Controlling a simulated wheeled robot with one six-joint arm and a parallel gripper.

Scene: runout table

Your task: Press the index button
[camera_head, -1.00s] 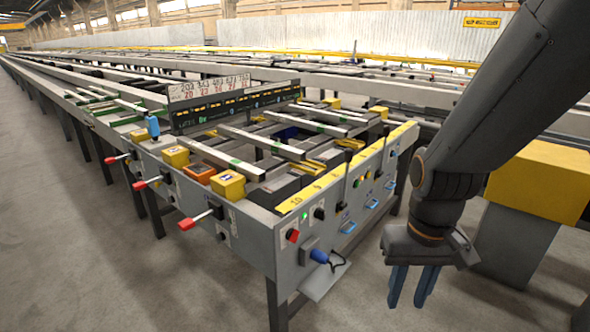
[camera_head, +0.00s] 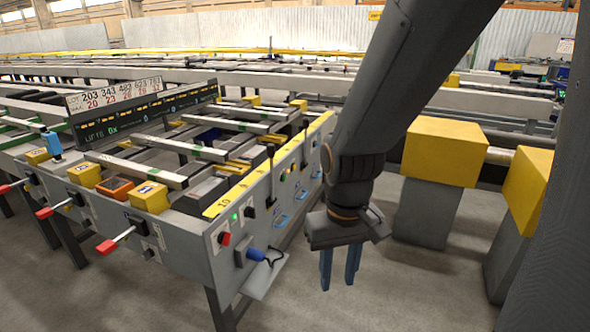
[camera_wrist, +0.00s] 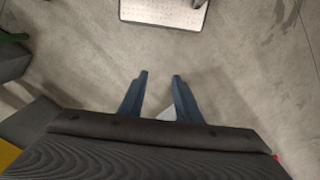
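The end panel of the runout table (camera_head: 216,262) carries several small controls. A red button (camera_head: 225,239), a green light (camera_head: 234,217), a black knob (camera_head: 249,212) and a blue plug (camera_head: 256,254) show on it. Their labels are too small to read, so I cannot tell which control is the index button. My gripper (camera_head: 340,272) hangs to the right of the panel, apart from it, with its blue fingers pointing down. In the wrist view, the fingers (camera_wrist: 160,77) are spread with nothing between them, over bare floor.
Yellow-topped grey blocks (camera_head: 443,152) stand to the right of my arm. A grey shelf (camera_head: 264,277) juts from the panel's lower part. Red-tipped levers (camera_head: 107,246) stick out on the table's left side. The floor in front is clear.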

